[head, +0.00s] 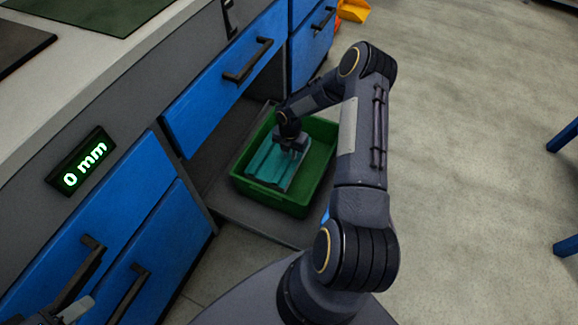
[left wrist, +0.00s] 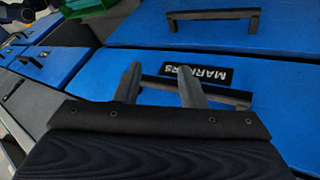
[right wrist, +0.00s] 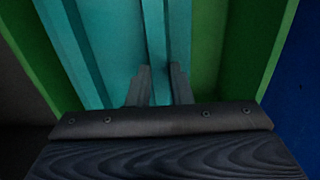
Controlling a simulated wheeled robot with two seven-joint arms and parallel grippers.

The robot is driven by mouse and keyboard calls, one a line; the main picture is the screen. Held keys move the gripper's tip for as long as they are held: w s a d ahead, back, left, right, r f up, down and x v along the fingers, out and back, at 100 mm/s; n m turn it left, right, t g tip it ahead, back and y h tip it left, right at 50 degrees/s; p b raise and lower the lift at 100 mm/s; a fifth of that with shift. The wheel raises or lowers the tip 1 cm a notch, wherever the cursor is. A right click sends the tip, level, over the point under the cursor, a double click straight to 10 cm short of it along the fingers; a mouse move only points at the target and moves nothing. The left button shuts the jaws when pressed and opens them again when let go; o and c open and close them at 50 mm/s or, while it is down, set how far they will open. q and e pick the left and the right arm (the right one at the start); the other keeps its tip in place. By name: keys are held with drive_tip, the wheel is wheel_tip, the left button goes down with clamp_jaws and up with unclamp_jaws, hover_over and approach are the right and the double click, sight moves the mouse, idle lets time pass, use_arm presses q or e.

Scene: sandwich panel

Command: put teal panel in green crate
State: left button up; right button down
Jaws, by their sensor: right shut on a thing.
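The teal panel (head: 270,168) is a ribbed piece inside the green crate (head: 316,190), lying toward the crate's left side. My right gripper (head: 291,143) reaches down into the crate and is shut on a raised rib of the teal panel. The right wrist view shows the fingers (right wrist: 160,88) on either side of that rib, with green crate walls beyond the panel. Whether the panel rests on the crate floor is hidden. My left gripper (left wrist: 160,85) is open, with its fingers apart in front of a dark handle (left wrist: 205,92) on a blue drawer labelled MARKERS.
The crate stands on a grey base (head: 255,222) in an opening between blue drawers. A blue drawer (head: 225,90) with a black handle stands above and beside it. A sign (head: 84,160) reads "0 mm". The concrete floor (head: 470,160) to the right is mostly clear.

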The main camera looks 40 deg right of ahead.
wheel_tip(320, 180, down, 8)
drive_tip(key=shift+r+b, duration=0.15)
drive_tip(key=shift+b, duration=1.05)
drive_tip(key=c, duration=1.3)
unclamp_jaws()
